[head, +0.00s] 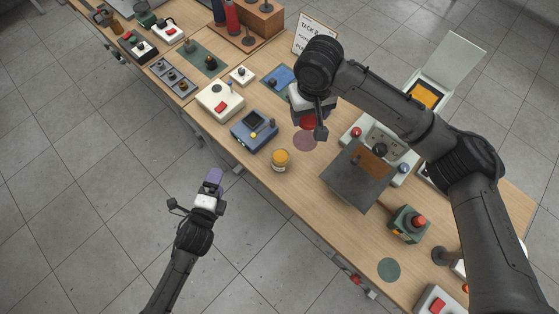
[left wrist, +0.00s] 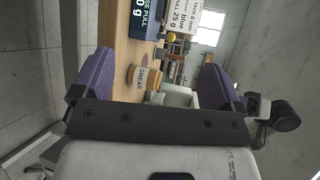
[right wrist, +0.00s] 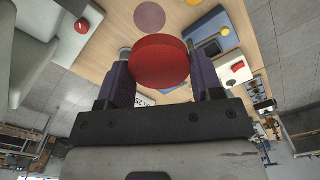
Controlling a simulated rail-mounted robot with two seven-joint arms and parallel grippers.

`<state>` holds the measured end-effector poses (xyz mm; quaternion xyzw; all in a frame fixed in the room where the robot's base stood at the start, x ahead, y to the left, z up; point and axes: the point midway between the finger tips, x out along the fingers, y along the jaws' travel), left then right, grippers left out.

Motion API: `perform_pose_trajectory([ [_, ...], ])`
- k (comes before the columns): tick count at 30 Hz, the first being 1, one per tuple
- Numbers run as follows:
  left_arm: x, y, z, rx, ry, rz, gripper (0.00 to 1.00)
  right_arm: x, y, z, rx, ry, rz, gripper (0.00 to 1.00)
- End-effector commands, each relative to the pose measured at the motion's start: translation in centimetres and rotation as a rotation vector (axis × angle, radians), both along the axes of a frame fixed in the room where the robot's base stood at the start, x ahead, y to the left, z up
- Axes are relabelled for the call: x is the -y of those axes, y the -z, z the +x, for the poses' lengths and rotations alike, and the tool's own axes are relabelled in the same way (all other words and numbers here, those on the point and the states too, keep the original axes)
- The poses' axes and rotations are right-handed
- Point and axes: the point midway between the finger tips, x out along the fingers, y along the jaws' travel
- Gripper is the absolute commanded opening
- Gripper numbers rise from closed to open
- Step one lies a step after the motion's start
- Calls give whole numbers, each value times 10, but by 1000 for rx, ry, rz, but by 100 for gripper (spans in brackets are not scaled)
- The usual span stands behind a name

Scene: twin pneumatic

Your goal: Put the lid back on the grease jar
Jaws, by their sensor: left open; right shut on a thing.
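The grease jar (head: 280,160) stands upright near the table's front edge, with yellow-orange showing at its top. Its label shows in the left wrist view (left wrist: 140,75). My right gripper (head: 309,115) is shut on a red round lid (right wrist: 160,61), held over the table behind and to the right of the jar. The lid is partly hidden by the gripper in the head view (head: 308,124). My left gripper (head: 213,178) is open and empty, off the table's front edge, left of the jar and apart from it.
A dusky pink round mat (head: 305,141) lies just below the lid in the head view. A blue box with a screen (head: 254,131) stands left of the jar. A dark grey plate (head: 355,178) on a device stands right. Table surface around the jar is clear.

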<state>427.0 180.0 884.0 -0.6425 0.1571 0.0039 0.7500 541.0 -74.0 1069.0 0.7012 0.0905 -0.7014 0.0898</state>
Motion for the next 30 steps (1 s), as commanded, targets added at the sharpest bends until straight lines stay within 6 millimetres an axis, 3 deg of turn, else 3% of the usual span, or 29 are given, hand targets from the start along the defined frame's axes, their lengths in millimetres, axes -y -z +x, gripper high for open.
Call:
perform_pose_trajectory([
  [4, 23, 5, 17, 271, 269, 330, 92, -36, 22, 3, -4, -56, 2, 38],
  [13, 54, 26, 13, 725, 663, 796, 92, -82, 55, 1, -4, -126, 1, 38],
  [21, 65, 42, 20, 950, 785, 1061, 92, -77, 93, -10, -2, -103, 0, 38],
  [30, 67, 44, 22, 996, 803, 1122, 92, -74, 100, -13, 0, -95, -1, 38],
])
